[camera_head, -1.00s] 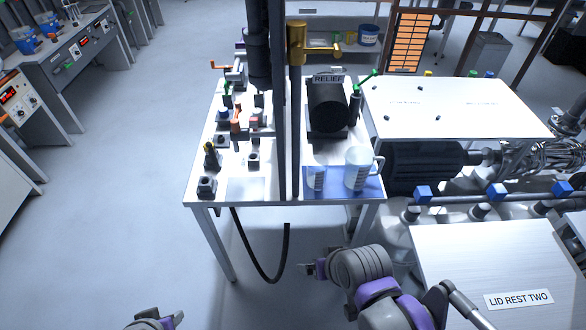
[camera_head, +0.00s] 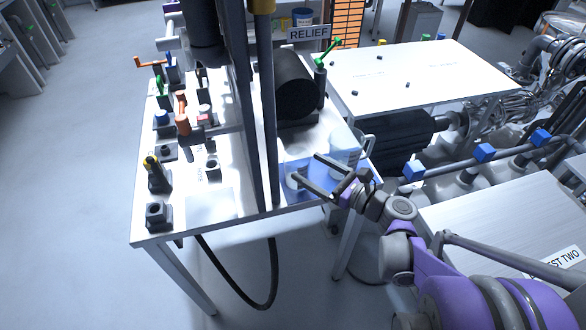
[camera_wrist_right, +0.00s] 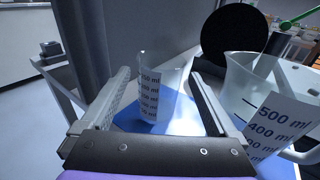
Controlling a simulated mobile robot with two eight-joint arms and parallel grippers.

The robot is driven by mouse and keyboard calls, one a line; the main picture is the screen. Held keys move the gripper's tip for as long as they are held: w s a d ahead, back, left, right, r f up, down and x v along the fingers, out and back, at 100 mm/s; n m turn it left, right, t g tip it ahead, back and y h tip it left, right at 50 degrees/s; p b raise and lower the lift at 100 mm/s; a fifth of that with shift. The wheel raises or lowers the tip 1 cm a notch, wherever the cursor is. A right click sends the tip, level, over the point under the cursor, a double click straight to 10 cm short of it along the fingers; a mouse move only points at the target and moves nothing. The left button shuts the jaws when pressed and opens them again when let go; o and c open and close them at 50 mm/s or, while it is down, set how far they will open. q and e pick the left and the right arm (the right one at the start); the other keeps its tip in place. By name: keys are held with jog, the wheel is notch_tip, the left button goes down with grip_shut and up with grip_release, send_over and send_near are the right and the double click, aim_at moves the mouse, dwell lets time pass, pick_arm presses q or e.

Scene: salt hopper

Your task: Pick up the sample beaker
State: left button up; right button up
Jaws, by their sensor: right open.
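In the right wrist view the small beaker (camera_wrist_right: 155,88) shows between the two open fingers (camera_wrist_right: 160,75), with no clear contact. The jug (camera_wrist_right: 270,100) is close outside the right finger. My left gripper is out of view.
A dark upright post (camera_head: 265,130) stands close left of the small beaker. A black cylinder (camera_head: 295,85) with a RELIEF sign (camera_head: 309,33) is behind. Valves and fittings (camera_head: 183,115) fill the table's left part. A white-topped table (camera_head: 430,75) is at the right.

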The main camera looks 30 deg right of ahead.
aim_at(288, 154)
jog(key=b+x, duration=0.1)
jog(key=x, duration=0.7)
jog(key=shift+w, duration=0.15)
jog(key=c, duration=1.1)
jog(key=shift+o, duration=0.2)
jog(key=shift+r, duration=0.15)
